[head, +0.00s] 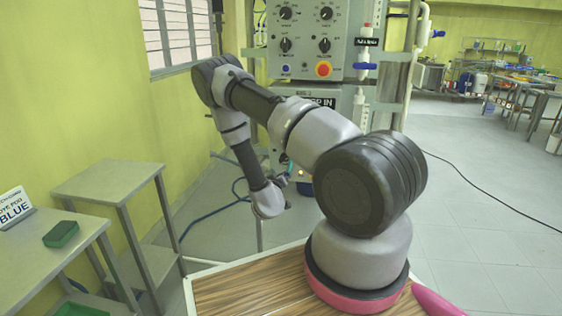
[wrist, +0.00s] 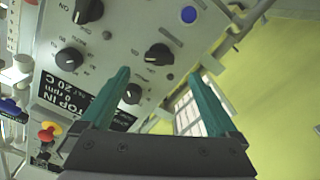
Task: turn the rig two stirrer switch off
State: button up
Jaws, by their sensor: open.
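The wrist view shows a pale control panel (wrist: 112,30) at a slant, with several black knobs and a black label that reads partly "TOP IN", "0 rpm". One black knob (wrist: 158,54) lies between my fingertips in the picture, and another (wrist: 132,94) shows closer to the left finger. I cannot tell which one is the stirrer switch. My gripper (wrist: 160,73) is open and empty, its two green fingers pointing at the panel, apparently without touching it.
Steel side tables (head: 108,180) stand at left. Open floor lies at right.

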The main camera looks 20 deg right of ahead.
aim_at(284, 160)
jog(key=x, duration=0.7)
jog(key=shift+w+d, duration=0.15)
jog(key=shift+w, duration=0.05)
jog(key=c, duration=1.4)
jog(key=n, duration=0.5)
jog(key=shift+n, duration=0.3)
jog(key=n, duration=0.6)
jog(key=shift+n, duration=0.3)
